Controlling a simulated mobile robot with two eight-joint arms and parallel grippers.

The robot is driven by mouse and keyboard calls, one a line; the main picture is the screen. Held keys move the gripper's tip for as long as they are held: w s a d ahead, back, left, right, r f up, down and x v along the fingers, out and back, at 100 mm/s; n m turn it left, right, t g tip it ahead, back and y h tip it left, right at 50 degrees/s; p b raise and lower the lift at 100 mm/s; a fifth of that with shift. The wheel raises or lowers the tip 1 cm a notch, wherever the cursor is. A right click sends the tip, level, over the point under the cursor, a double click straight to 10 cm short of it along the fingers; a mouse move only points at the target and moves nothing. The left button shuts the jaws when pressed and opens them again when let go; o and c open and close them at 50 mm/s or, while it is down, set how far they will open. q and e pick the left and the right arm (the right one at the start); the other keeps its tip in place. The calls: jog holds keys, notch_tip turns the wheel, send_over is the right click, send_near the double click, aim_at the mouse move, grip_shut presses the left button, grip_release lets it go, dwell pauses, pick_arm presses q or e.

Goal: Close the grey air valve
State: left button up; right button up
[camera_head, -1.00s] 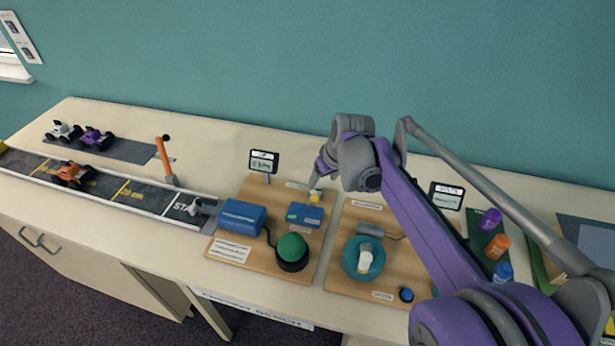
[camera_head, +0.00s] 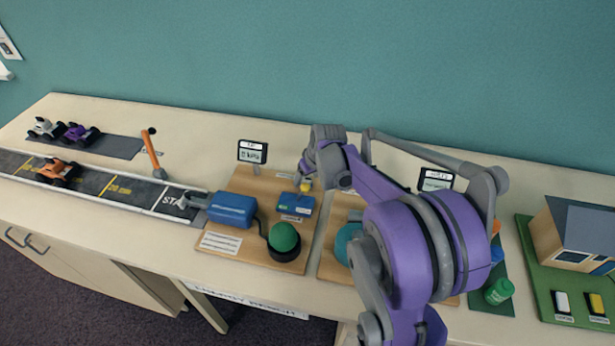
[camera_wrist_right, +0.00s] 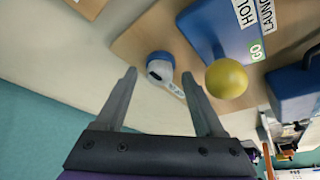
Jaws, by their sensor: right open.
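My right gripper (camera_head: 303,177) is over the back of the launch board, close to the yellow knob (camera_head: 306,186) on the blue box (camera_head: 293,206). In the right wrist view my right gripper (camera_wrist_right: 160,76) is open and empty. Between its fingertips shows a small grey-white rounded part with a blue collar (camera_wrist_right: 160,66) and a pale labelled strip, probably the grey air valve; I cannot tell whether the fingers touch it. The yellow knob (camera_wrist_right: 226,79) is beside the right-hand finger. In the head view the valve is hidden or too small to tell. My left gripper is not in view.
On the same wooden board (camera_head: 265,187) are a blue cylinder (camera_head: 232,210), a green dome (camera_head: 284,237) and a small display (camera_head: 252,152). A track (camera_head: 110,188) runs left. My arm covers much of the second board. A model house (camera_head: 575,235) stands right.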

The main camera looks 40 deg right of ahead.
grip_shut()
dwell(0.3)
jog(key=shift+a+m, duration=0.1)
jog(key=shift+m, duration=0.2)
jog(key=m+h+b, duration=0.1)
jog(key=m, duration=0.2)
jog(key=shift+a+h, duration=0.15)
jog(key=shift+h, duration=0.15)
jog(key=m, duration=0.2)
jog(key=m+g+h, duration=0.1)
jog(key=m, duration=0.2)
jog(key=shift+w+a, duration=0.1)
jog(key=shift+w, duration=0.1)
jog(key=m+g, duration=0.1)
jog(key=m, duration=0.1)
jog(key=m+g+h, duration=0.1)
jog(key=m, duration=0.1)
jog(key=shift+w+a+m+b, duration=0.1)
jog(key=shift+w+m+b, duration=0.05)
jog(key=shift+m+b, duration=0.2)
jog(key=m+g, duration=0.1)
jog(key=m, duration=0.3)
jog(key=shift+w+m+g, duration=0.15)
jog(key=shift+m+g, duration=0.1)
jog(key=shift+g, duration=0.15)
